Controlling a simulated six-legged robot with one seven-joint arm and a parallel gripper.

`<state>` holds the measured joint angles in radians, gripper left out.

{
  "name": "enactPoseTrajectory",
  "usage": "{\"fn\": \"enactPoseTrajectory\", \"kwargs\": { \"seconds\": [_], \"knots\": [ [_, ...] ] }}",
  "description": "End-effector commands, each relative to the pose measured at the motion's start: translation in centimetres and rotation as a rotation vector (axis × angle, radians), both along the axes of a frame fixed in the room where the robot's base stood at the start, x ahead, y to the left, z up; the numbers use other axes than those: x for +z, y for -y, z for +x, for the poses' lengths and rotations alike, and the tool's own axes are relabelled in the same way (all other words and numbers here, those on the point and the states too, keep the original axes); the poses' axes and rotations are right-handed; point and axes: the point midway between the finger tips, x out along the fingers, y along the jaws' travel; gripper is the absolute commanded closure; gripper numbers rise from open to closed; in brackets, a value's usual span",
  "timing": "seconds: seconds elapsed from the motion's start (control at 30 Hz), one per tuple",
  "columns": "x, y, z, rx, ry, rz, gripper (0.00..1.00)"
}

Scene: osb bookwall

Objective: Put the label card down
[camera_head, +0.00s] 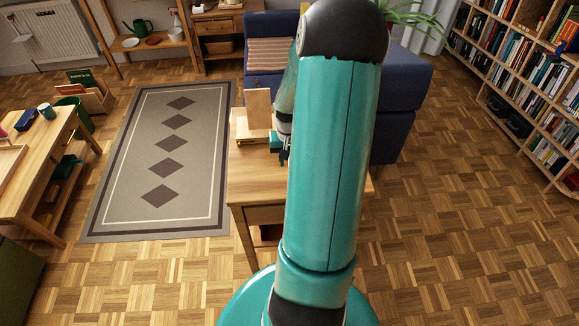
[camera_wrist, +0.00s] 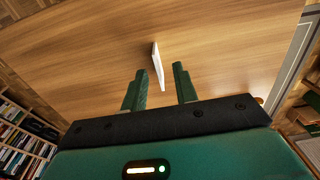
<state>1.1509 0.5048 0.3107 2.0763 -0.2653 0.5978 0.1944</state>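A small white label card (camera_wrist: 157,65) shows in the wrist view as a thin upright-looking sliver over the wooden table top (camera_wrist: 90,65). My gripper (camera_wrist: 159,68) has its two green fingers spread apart, one on each side of the card's near end, with a gap visible on both sides. The gripper is open. I cannot tell exactly how the card touches the table. In the head view my arm hides most of the gripper and the card at the small wooden table (camera_head: 250,190).
A wooden stand with an upright board (camera_head: 258,108) is on the table beside my gripper. A blue sofa (camera_head: 405,85) is behind the table. A patterned rug (camera_head: 200,150) lies to the left, and a bookshelf (camera_head: 520,70) is at the right. Parquet floor is clear at right.

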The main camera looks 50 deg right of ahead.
Motion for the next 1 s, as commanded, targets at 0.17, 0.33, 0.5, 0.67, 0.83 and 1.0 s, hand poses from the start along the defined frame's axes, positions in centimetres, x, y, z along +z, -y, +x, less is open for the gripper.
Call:
{"fn": "enactPoseTrajectory", "kwargs": {
  "seconds": [0.17, 0.33, 0.5, 0.67, 0.83, 1.0],
  "knots": [
    [-2.3, 0.1, -0.1, 0.000, -0.001, 0.001, 0.71],
    [-2.6, 0.2, -0.1, 0.000, 0.000, 0.000, 0.71],
    [-2.5, 0.2, -0.1, 0.000, 0.000, 0.000, 0.87],
    [-2.5, 0.2, -0.1, 0.000, 0.000, 0.000, 1.00],
    [-2.5, 0.2, -0.1, 0.000, 0.000, 0.000, 1.00],
    [-2.3, 0.2, -0.1, 0.000, 0.000, -0.001, 1.00]
  ]
}}
